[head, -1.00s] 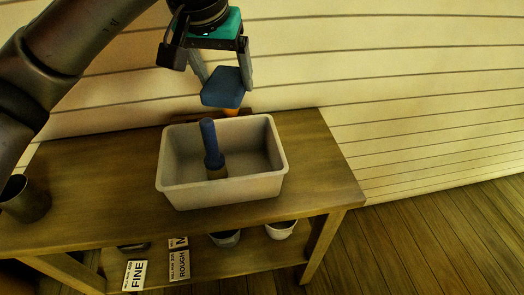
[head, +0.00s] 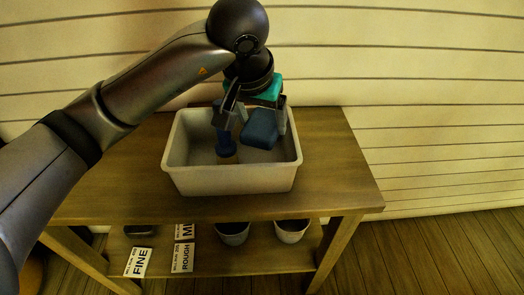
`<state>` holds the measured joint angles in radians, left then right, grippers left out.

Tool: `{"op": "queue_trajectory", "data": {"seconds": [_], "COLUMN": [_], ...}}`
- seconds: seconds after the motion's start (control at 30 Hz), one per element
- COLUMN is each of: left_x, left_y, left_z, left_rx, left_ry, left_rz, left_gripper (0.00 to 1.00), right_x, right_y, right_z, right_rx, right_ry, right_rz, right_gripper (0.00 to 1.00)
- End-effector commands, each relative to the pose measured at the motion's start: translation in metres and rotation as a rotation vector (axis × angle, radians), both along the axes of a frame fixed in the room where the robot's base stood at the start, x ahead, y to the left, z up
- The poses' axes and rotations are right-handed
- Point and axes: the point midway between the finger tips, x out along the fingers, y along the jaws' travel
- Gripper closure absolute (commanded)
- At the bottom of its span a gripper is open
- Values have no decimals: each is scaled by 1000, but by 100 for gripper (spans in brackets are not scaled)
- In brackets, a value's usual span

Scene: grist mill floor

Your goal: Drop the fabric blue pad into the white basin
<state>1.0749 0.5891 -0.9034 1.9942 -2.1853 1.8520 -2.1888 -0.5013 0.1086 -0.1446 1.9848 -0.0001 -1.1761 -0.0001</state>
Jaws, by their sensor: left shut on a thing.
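The white basin (head: 235,181) stands on the wooden table. My left gripper (head: 256,128) points down over the basin's back part. It is shut on the blue pad (head: 261,130), which shows between its fingers at about the height of the basin's opening. I cannot tell whether the pad touches the basin. A blue-handled tool (head: 226,147) stands upright inside the basin, left of the pad, its top partly hidden by the gripper. My right gripper is not in view.
The wooden table (head: 335,170) has bare top to the right of the basin. A plank wall (head: 420,90) stands close behind.

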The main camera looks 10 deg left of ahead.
Motion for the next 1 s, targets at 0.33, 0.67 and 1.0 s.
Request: {"op": "queue_trajectory", "data": {"seconds": [0.33,0.67,1.0], "left_x": [0,0,0], "left_y": [0,0,0], "left_z": [-34,-68,-69], "left_rx": [-1,0,0], "left_ry": [-1,0,-2], "left_rz": [-1,0,-1], "left_gripper": [74,74,74], "right_x": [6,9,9], "right_y": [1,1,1], "right_z": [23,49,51], "right_rx": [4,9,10], "right_ry": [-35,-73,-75], "right_rz": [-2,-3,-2], "right_gripper": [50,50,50]}}
